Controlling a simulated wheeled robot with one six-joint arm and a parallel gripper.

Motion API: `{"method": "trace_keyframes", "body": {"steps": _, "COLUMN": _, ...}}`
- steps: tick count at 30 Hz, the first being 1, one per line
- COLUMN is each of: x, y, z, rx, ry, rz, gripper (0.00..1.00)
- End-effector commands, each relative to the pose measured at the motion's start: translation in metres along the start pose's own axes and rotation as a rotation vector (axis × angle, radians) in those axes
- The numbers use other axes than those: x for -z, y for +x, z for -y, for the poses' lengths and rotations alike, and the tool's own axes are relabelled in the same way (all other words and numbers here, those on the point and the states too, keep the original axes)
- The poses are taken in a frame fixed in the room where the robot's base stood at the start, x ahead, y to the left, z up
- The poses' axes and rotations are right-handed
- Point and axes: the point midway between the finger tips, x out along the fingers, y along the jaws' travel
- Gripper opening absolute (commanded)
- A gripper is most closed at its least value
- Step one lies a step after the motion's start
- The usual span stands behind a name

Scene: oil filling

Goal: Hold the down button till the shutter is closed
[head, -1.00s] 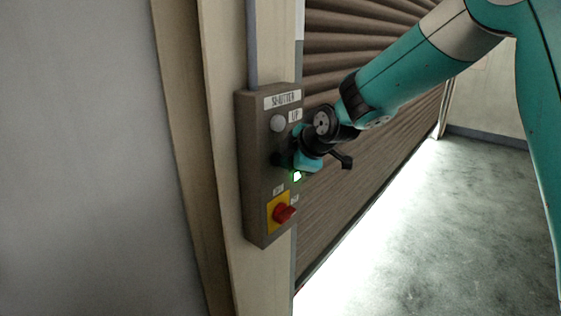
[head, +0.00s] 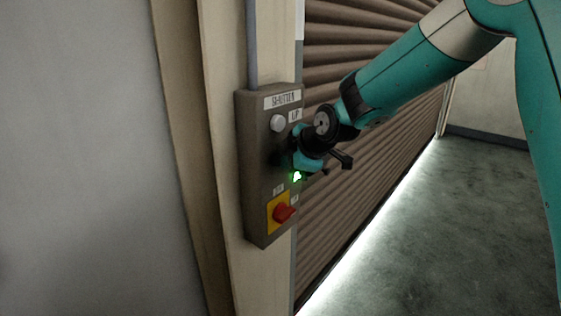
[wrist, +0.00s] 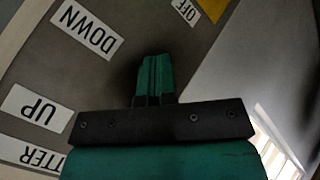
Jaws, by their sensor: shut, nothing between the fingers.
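The shutter control box (head: 257,200) is on the post at the middle of the head view. It has a pale UP button (head: 278,123) near the top. My gripper (head: 283,159) is shut and empty, its fingertips against the box front below the UP button; it also shows in the wrist view (wrist: 155,62), beside the DOWN label (wrist: 88,30). The down button itself is hidden behind my gripper. The brown slatted shutter (head: 335,210) hangs low, with a thin bright strip of light along its bottom edge.
A red rotary switch (head: 284,212) on a yellow plate sits below my gripper on the box. A small green light (head: 297,176) glows beside my gripper. A grey conduit (head: 252,45) runs up from the box. The floor (head: 420,240) on the right is clear.

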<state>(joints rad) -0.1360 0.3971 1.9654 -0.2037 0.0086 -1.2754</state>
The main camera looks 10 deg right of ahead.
Motion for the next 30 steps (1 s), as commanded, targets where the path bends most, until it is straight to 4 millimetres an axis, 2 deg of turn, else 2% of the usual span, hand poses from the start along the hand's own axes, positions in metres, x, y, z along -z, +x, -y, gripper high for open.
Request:
{"method": "trace_keyframes", "body": {"steps": 16, "x": 0.0, "y": -0.001, "z": 0.0, "rx": -0.001, "ry": 0.0, "rz": -0.001, "gripper": 0.0}}
{"method": "trace_keyframes", "body": {"steps": 30, "x": -0.01, "y": -0.013, "z": 0.01, "rx": 0.0, "ry": -0.001, "rz": -0.001, "gripper": 0.0}}
